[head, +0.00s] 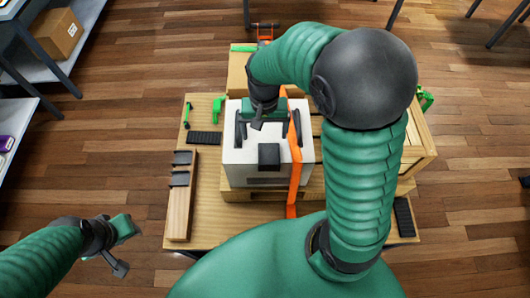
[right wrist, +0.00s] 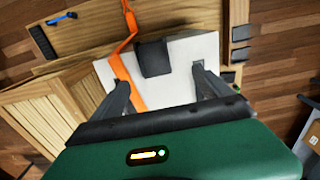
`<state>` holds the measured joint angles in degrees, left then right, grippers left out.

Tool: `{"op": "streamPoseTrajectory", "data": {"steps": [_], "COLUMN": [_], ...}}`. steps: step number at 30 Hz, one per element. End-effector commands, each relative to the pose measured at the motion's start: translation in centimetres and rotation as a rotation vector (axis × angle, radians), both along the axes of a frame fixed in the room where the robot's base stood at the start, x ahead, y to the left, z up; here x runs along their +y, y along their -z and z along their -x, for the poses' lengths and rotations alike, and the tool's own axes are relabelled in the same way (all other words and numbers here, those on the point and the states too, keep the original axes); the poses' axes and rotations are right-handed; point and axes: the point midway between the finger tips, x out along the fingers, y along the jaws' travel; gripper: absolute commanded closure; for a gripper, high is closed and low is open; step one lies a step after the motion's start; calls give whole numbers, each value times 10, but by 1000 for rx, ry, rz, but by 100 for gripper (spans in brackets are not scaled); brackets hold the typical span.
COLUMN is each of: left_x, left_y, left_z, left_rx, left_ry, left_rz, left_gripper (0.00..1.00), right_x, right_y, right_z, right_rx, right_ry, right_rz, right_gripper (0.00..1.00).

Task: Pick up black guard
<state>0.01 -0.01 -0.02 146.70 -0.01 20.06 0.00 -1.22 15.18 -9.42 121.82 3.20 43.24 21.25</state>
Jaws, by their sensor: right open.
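A black guard (head: 269,156) sits over the front top edge of a white box (head: 240,172). In the right wrist view the guard (right wrist: 153,58) lies ahead of and roughly between my right fingertips. My right gripper (head: 268,128) is open above the box, its fingers spread to either side; nothing shows between them. Two similar black guards (head: 182,158) rest on a wooden beam at the left; they also show in the right wrist view (right wrist: 241,33). My left gripper (head: 121,250) is off to the left over the floor, away from the guards.
An orange strap (head: 294,180) runs over the box close beside the guard. The box stands on a pallet on a wooden table (head: 225,235). Green tools (head: 218,108) and black ridged strips (head: 204,138) lie around it. A shelf with a cardboard carton (head: 57,33) stands at far left.

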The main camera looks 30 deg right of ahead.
Motion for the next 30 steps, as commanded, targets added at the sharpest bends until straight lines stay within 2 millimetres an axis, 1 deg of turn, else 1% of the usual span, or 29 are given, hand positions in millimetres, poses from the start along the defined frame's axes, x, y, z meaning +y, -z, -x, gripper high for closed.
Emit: {"op": "streamPoseTrajectory", "data": {"steps": [1,3,6,9,11,14,16,19,24,25,30], "left_x": [0,0,0,0,0,0,0,0,0,0,0], "left_y": [1,2,2,1,-1,-3,-2,-2,-1,-1,-1], "left_z": [0,0,0,0,0,0,0,0,0,0,0], "left_rx": [0,0,0,0,0,-1,-1,-1,0,0,0], "left_ry": [0,0,0,0,1,1,1,1,0,0,0], "left_rz": [0,0,0,0,0,0,0,0,0,0,0], "left_gripper": [67,67,67,67,67,67,67,67,67,67,67], "right_x": [-3,-7,-11,-12,-9,-2,-1,2,2,1,-2], "right_y": [15,31,45,53,61,79,91,99,99,99,100], "right_z": [2,1,1,4,8,15,13,12,12,12,12], "right_rx": [8,5,2,2,4,4,3,0,-1,-1,-1], "right_ry": [2,3,2,4,4,1,1,0,0,0,2], "right_rz": [-2,-5,-7,-10,-9,-6,-5,-2,-3,-4,-6], "right_gripper": [11,11,11,11,11,11,11,11,11,12,35]}}
